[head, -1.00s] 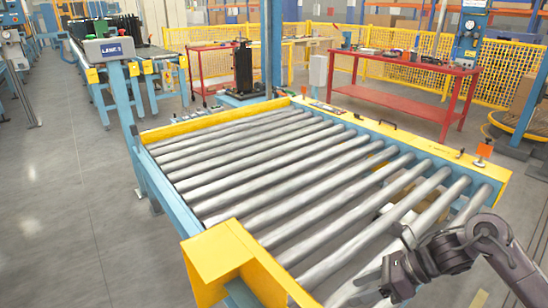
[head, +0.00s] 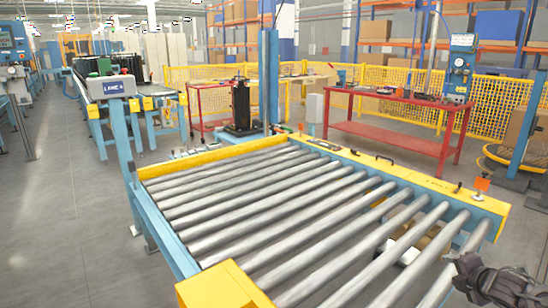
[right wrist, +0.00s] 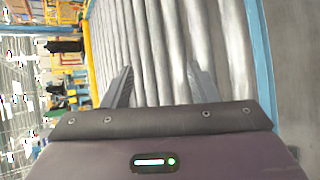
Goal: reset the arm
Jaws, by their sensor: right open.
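My right arm (head: 490,282) shows at the lower right corner of the head view, over the near right end of the roller conveyor; its fingers are not clear there. In the right wrist view my right gripper (right wrist: 161,88) is open, its two fingers apart with nothing between them. The conveyor's grey rollers (right wrist: 165,40) lie beyond the fingers. My left gripper is not in view.
The roller conveyor (head: 270,205) with yellow edge rails fills the middle. Red workbenches (head: 400,140) with tools stand behind it, before a yellow mesh fence (head: 500,95). A lane conveyor (head: 108,88) stands at left. Grey floor (head: 60,220) is clear at lower left.

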